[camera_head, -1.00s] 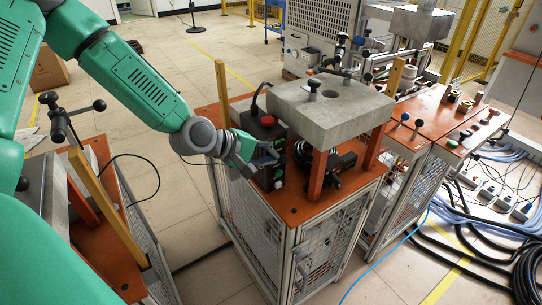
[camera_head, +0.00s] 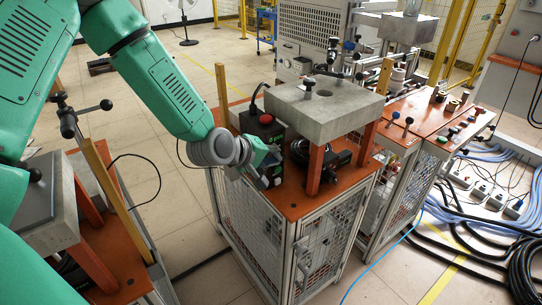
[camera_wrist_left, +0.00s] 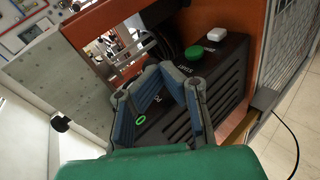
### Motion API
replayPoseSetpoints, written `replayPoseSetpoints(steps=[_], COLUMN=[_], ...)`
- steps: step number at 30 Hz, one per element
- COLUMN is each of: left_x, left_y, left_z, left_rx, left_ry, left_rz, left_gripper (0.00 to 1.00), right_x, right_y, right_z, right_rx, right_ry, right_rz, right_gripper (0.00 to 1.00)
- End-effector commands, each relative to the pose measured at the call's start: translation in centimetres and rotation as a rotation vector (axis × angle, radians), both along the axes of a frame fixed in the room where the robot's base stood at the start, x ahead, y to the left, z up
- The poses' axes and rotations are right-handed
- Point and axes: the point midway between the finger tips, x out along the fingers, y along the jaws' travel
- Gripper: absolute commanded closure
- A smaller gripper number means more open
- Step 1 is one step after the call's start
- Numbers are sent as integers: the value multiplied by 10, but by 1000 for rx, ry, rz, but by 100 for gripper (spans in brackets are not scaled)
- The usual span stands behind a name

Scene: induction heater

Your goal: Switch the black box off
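Contact with the box cannot be told. My right gripper is out of view.
A thick grey block (camera_head: 330,105) on orange posts stands right of the box. A dark cable coil (camera_head: 300,150) lies under it. A yellow post (camera_head: 222,95) rises left of the box. Another cart with a grey block (camera_head: 45,205) is at the left. Floor between the carts is open.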

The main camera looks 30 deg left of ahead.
Motion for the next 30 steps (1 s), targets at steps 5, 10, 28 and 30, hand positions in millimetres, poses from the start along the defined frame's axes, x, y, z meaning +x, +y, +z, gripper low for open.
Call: replayPoseSetpoints(steps=[5,10,28,30], left_x=[0,-1,-1,-1], left_y=[-4,-5,-3,-3], left_z=[-3,-11,1,5], left_rx=[102,228,281,281], left_ry=[-45,-96,-121,-121], left_rz=[-3,-5,0,0], left_gripper=[100,100,100,100], right_x=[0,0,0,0], right_y=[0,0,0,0], right_z=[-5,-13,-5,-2], right_rx=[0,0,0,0], right_ry=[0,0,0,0], right_rz=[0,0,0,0], right_gripper=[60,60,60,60])
